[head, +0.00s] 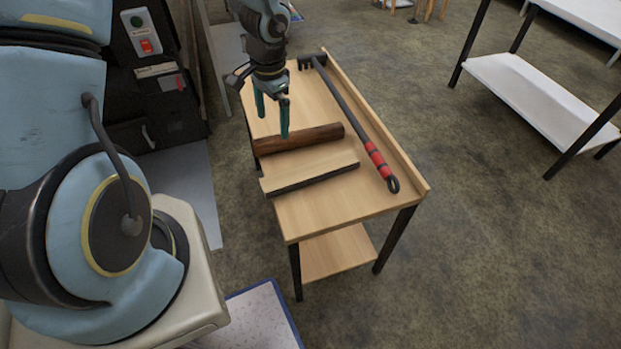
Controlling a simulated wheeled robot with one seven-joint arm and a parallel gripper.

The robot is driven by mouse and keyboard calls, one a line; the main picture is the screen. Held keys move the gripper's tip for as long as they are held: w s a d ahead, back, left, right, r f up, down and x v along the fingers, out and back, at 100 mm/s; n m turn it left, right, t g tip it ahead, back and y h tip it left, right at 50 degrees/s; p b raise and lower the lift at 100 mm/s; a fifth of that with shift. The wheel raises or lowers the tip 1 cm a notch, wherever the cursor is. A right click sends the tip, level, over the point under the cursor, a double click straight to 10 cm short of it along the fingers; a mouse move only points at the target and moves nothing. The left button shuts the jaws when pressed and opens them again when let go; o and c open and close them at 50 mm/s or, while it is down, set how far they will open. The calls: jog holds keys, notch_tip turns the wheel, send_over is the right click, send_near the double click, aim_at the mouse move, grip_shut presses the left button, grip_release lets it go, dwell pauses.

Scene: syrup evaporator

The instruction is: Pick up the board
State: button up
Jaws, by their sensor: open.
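The board (309,169) is a light wooden plank with a dark front edge. It lies flat on the small wooden table and its left end reaches the table's left edge. My gripper (272,124) points down with its teal fingers apart and nothing between them. It is over the left part of the table, behind the board in the picture and close to the dark brown log. I cannot tell its exact height above the table. The board is not hidden by the gripper.
The dark log (298,139) lies just behind the board, roughly alongside it. A black rake-like tool (352,120) with red grip bands lies along the right side of the wooden table (335,205), by a raised rim. A white shelf (540,97) stands at right.

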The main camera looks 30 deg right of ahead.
jog(key=s+d+f+m, duration=0.4)
jog(key=s+d+f, duration=0.1)
jog(key=d+f, duration=0.25)
send_over(311, 170)
notch_tip(311, 170, down, 4)
jog(key=shift+s+f+b, duration=0.1)
jog(key=shift+b, duration=0.2)
jog(key=shift+f+p, duration=0.65)
jog(key=shift+f, duration=2.3)
jog(key=c, duration=1.5)
grip_shut()
jog(key=shift+r, duration=0.2)
